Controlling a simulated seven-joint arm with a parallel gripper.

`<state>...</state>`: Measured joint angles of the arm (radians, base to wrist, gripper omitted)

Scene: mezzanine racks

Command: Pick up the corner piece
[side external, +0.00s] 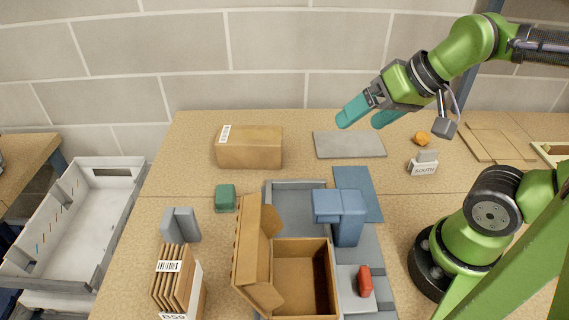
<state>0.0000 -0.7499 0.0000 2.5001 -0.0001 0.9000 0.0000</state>
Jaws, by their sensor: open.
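A grey angled piece (180,225), which looks like the corner piece, stands on the left part of the wooden bench (170,180), just behind a stack of flat cardboard. My gripper (367,115) has two teal fingers, apart and with nothing between them. It hangs over the back of the bench near a flat grey pad (349,144). It is well to the right of the grey piece and higher than it.
An open cardboard box (305,275), a grey tray (295,185) and a blue block-shaped device (340,212) fill the front middle. A closed carton (249,147) stands at the back. A green block (225,197) sits near the grey piece. The flat cardboard (174,284) stands upright in front.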

